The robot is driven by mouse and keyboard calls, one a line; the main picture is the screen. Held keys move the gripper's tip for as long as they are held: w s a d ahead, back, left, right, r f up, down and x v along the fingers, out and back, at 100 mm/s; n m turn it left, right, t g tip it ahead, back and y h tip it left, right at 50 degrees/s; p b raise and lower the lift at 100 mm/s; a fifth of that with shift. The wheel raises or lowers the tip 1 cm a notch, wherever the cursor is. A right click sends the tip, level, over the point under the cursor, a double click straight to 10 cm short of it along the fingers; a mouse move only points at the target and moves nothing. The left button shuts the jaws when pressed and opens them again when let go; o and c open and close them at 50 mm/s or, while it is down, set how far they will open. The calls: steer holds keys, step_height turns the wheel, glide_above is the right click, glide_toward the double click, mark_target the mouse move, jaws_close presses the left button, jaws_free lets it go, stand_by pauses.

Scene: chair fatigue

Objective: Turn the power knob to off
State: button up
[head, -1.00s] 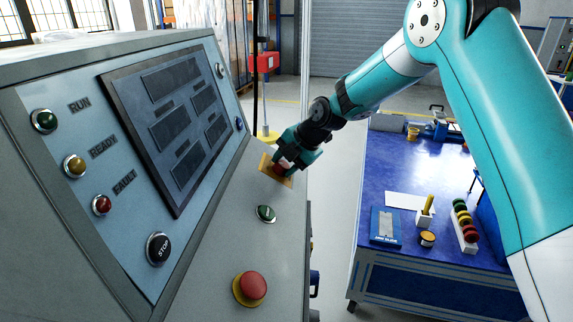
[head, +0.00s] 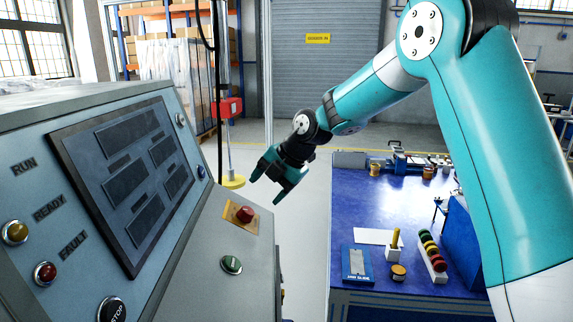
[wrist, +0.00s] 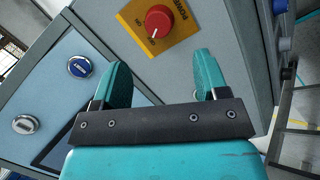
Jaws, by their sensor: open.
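The red power knob (head: 245,214) sits on a yellow-orange plate (head: 237,222) at the far right of the console's sloped grey face.
A green button (head: 231,265) lies nearer on the same face. A blue workbench (head: 400,215) with small items stands right. There is free space above the knob.

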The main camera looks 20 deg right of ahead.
steer(key=v, duration=0.8)
steer(key=shift+r, duration=0.25)
steer(key=shift+s, duration=0.1)
steer(key=s+a+r+m+g+p, duration=0.1)
steer(key=s+a+r+m+p, duration=0.2)
steer(key=s+a+m, duration=0.35)
steer(key=s+a+r+m+g+p, duration=0.2)
steer(key=s+a+r+m+p, duration=0.15)
steer(key=s, duration=0.65)
steer(key=s+a+m+g+h+p, duration=0.1)
steer(key=s+m+p, duration=0.3)
steer(key=s+m, duration=0.4)
steer(key=s, duration=0.7)
steer(key=shift+s+m+g, duration=0.35)
steer(key=shift+m+g, duration=0.05)
